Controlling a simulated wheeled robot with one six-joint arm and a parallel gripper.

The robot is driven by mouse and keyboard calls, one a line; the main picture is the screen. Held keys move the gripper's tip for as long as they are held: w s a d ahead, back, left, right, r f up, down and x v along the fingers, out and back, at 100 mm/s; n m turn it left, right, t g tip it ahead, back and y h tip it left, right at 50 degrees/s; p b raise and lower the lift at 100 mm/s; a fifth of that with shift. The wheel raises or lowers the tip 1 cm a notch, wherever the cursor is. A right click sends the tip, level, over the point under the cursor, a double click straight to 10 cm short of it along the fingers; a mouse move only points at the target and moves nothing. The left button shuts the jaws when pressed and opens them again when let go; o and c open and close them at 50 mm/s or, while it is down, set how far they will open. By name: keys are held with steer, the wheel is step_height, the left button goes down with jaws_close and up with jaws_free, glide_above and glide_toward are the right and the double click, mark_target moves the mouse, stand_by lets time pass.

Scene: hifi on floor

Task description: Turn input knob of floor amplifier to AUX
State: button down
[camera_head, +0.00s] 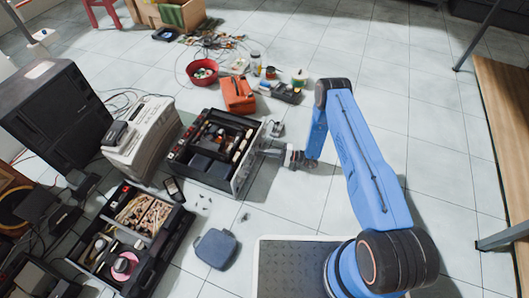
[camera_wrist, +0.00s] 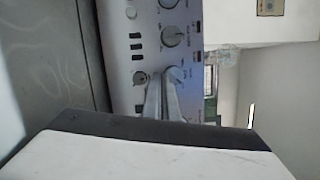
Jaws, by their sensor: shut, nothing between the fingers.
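The floor amplifier (camera_head: 203,178) stands with its top open in the head view, its silver front panel facing right. In the wrist view its panel (camera_wrist: 150,52) fills the middle, with a round knob (camera_wrist: 172,36) above my fingers and another knob (camera_wrist: 168,3) at the top edge. My gripper (camera_head: 264,152) is in front of the panel, pointing left at it. In the wrist view my gripper (camera_wrist: 163,78) is shut and empty, its tips over the panel beside a partly hidden knob (camera_wrist: 176,74). Contact cannot be told. The panel's lettering is too blurred to read.
An orange box (camera_head: 238,94) and a red bowl (camera_head: 202,72) lie behind the amplifier. An open toolbox (camera_head: 150,262) and a blue-grey pouch (camera_head: 216,249) lie in front. A white device (camera_head: 146,133) stands to the left. The tiled floor right of my arm is clear.

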stand_by(0.5)
steer(key=d, duration=0.5)
steer(key=s+d, duration=0.1)
steer(key=d, duration=0.5)
steer(key=s+d+f, duration=0.1)
steer(key=d, duration=0.5)
steer(key=shift+d, duration=0.15)
step_height(320, 180, up, 34)
steer(key=s+n+g+h, duration=0.1)
steer(key=n+g+h, duration=0.3)
steer(key=g+h, duration=0.15)
steer(key=s+d+r+n+h, duration=0.1)
steer(key=s+r+h, duration=0.1)
steer(key=s+r, duration=0.55)
steer(key=s+d+r+h, duration=0.2)
steer(key=s+r+h, duration=0.15)
steer(key=r, duration=0.75)
steer(key=s+d+r+t+h, duration=0.2)
steer(key=s+d+r, duration=0.1)
steer(key=s, duration=0.6)
steer(key=s+d+r+m+t+h, duration=0.1)
steer(key=s+d+r+t+h, duration=0.2)
steer(key=s+r, duration=0.3)
steer(key=s+d+r+t+h, duration=0.2)
steer(key=s+d+r, duration=0.3)
steer(key=s, duration=0.8)
steer(key=shift+d+r+t, duration=0.15)
steer(key=shift+d+t, duration=0.05)
steer(key=shift+t, duration=0.45)
